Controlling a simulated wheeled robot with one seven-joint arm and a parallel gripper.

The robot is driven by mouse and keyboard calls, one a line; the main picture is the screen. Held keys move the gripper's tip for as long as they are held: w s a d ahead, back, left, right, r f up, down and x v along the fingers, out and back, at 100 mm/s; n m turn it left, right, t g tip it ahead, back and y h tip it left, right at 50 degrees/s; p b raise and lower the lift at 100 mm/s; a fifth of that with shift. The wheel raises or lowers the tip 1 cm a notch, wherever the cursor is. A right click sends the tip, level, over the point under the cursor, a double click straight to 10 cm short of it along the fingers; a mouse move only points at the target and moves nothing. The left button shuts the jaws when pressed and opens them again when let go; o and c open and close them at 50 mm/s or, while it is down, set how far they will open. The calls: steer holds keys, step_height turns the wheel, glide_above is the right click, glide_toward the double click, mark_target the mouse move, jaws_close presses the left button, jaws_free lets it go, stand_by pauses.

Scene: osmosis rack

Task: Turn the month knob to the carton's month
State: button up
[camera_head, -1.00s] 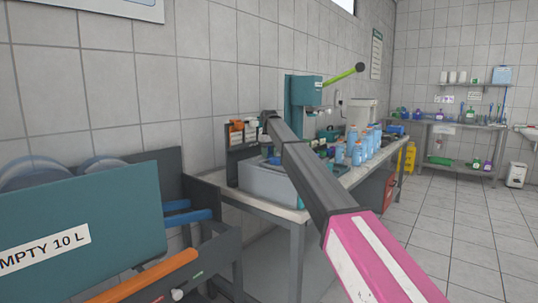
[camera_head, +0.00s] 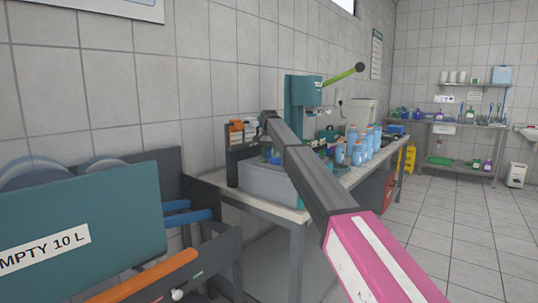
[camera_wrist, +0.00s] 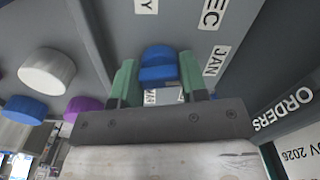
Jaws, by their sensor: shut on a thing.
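In the wrist view, a blue knob (camera_wrist: 158,63) stands on a grey panel (camera_wrist: 105,20). My gripper (camera_wrist: 158,78) has its two green fingers on either side of the knob and is shut on it. Upside-down or slanted month labels lie around it: a DEC label (camera_wrist: 213,14) and a JAN label (camera_wrist: 215,60) to the right. Small white labels also show between the fingers, partly hidden. I cannot identify the carton. In the head view, my arm hides the knob.
An ORDERS sign (camera_wrist: 285,108) is close on the right. A white knob (camera_wrist: 46,71), a blue one (camera_wrist: 25,109) and a purple one (camera_wrist: 82,107) are left of my gripper.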

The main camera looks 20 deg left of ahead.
steer(key=m, duration=0.6)
steer(key=shift+m, duration=0.3)
steer(key=m, duration=0.5)
steer(key=shift+m, duration=0.4)
steer(key=o, duration=0.9)
step_height(320, 180, up, 11)
steer(key=shift+f, duration=0.1)
